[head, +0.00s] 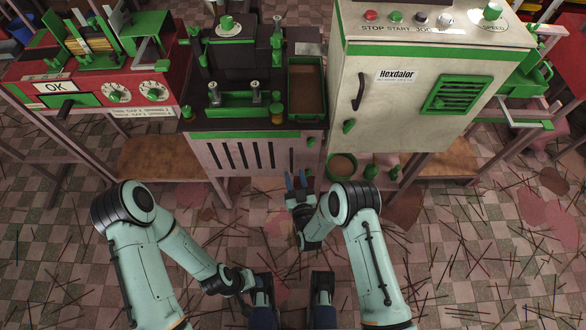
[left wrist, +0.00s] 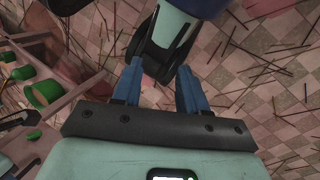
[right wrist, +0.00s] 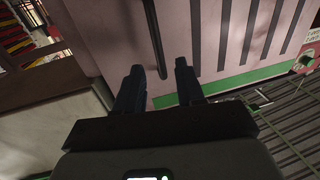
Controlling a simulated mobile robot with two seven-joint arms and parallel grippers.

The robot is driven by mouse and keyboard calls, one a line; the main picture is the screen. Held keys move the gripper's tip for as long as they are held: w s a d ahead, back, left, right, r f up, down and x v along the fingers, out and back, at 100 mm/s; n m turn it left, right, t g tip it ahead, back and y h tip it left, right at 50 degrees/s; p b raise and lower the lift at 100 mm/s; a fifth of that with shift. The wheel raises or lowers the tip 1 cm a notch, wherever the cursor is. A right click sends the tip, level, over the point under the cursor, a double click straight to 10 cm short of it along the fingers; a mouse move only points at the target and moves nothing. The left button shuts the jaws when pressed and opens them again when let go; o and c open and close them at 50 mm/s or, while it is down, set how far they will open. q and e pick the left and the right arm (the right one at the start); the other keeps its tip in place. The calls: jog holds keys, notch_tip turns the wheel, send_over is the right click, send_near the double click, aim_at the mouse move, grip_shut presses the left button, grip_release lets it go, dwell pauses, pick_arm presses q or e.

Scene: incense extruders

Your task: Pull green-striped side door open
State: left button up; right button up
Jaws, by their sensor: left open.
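A pinkish panel (head: 235,176) with dark upright slots and a green band along its top shows on the middle machine in the head view. I cannot tell whether this is the named side door. My right gripper (head: 296,181) is open and empty in front of this machine. In the right wrist view, a pink slotted panel with a green strip (right wrist: 238,83) lies beyond the open fingers (right wrist: 160,82). I cannot tell contact there. My left gripper (head: 243,282) is low, near my base. Its fingers (left wrist: 156,83) are open and empty in the left wrist view.
A white cabinet (head: 410,60) with a dark handle (head: 359,92) and a green vent (head: 458,91) stands to the right. A red console (head: 130,95) stands left. Thin sticks litter the chequered floor.

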aim_at(291, 164)
jog(key=shift+w+a, duration=0.2)
jog(key=shift+w, duration=0.75)
jog(key=shift+w+a, duration=0.15)
jog(key=shift+w, duration=0.75)
grip_shut()
jog(key=shift+s+a+b, duration=0.1)
jog(key=shift+s+b, duration=0.05)
jog(key=shift+b, duration=0.15)
